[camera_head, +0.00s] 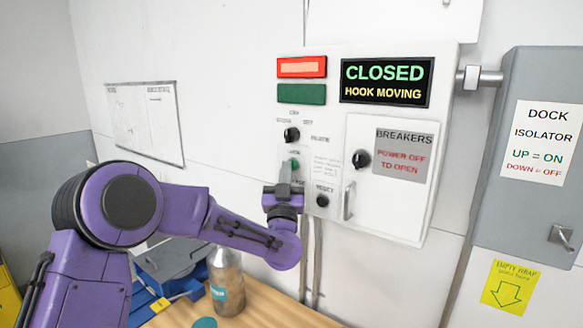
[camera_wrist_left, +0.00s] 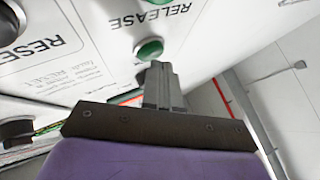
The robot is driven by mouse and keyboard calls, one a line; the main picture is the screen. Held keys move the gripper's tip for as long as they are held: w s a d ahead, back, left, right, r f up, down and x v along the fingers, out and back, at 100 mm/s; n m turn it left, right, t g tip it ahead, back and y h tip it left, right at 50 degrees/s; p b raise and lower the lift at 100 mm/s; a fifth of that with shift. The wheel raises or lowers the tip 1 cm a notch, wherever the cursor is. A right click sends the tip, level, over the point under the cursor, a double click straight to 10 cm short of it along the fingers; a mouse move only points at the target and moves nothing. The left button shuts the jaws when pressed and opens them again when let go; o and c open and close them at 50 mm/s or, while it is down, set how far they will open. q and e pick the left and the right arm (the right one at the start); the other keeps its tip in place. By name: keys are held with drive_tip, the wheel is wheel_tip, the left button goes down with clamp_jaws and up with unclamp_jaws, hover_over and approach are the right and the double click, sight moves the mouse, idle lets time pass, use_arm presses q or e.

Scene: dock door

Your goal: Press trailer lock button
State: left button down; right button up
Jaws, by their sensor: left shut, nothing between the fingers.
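The white control panel (camera_head: 390,215) hangs on the wall with a green button (camera_head: 293,163) under a small label that seems to read LOCK. The same button shows in the left wrist view (camera_wrist_left: 148,50), above the fingertips. My left gripper (camera_head: 285,168) is shut and empty, its fingertips right at the button's lower edge in the head view. I cannot tell whether they touch it. A second green button (camera_wrist_left: 155,2), by the RELEASE label, is cut off by the wrist view's top edge. My right gripper is not in view.
A red lamp (camera_head: 302,67) is bright above a dark green lamp (camera_head: 302,94). The display (camera_head: 385,82) reads CLOSED, HOOK MOVING. A black RESET button (camera_head: 322,200) and breaker door (camera_head: 388,180) are close right. A bottle (camera_head: 226,285) stands on the wooden table (camera_head: 275,310).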

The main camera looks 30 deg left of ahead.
use_arm(q)
drive_tip(key=shift+s, duration=0.55)
drive_tip(key=s, duration=0.1)
drive_tip(key=s+b, duration=0.1)
drive_tip(key=s, duration=0.3)
drive_tip(key=shift+a+b, duration=0.3)
drive_tip(key=shift+b, duration=0.1)
drive_tip(key=shift+r, duration=0.1)
